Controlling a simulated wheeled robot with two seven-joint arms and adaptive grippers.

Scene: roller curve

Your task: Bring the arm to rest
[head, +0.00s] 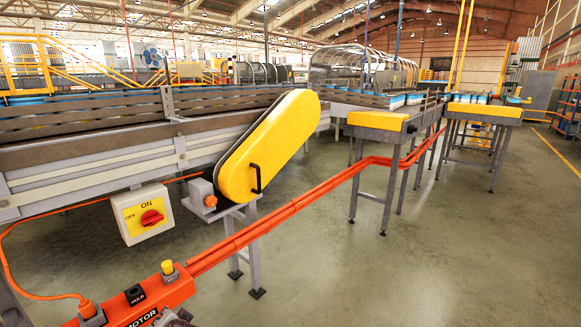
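The box carries a black HOLD switch (135,294) and a yellow button (168,268). A white and yellow ON/OFF switch box (130,222) with a red rotary knob (151,218) hangs at the front of the conveyor.
A long conveyor (100,165) crosses the left, with a yellow drive guard (265,145) at its end. An orange rail (320,198) runs from the motor box towards the back right. Roller stands (377,121) stand beyond. The floor (430,270) at right is clear.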

